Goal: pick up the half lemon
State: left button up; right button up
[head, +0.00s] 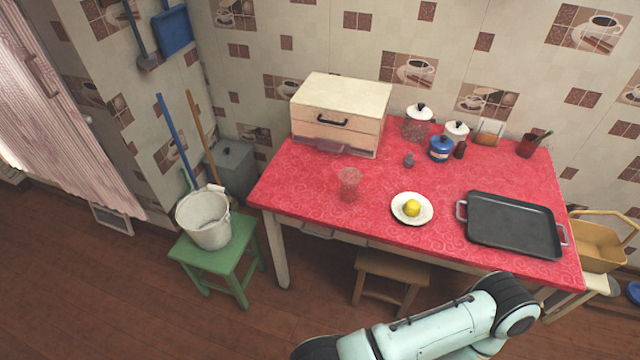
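The half lemon (411,208) is a small yellow piece on a round white plate (398,215). The plate lies near the front edge of the red-covered table (300,195), about midway along it. Which way the lemon's cut face points is too small to tell. One of my arms shows at the bottom right, in front of the table and below the plate. Neither gripper is in view.
A clear glass (349,184) stands left of the plate. A black tray (513,225) with handles lies to its right. A cream bread box (339,112), a blue pot (440,149) and canisters stand behind. A stool (391,268) is under the table's front edge.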

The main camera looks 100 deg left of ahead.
aim_at(412, 208)
jog(key=u, duration=3.15)
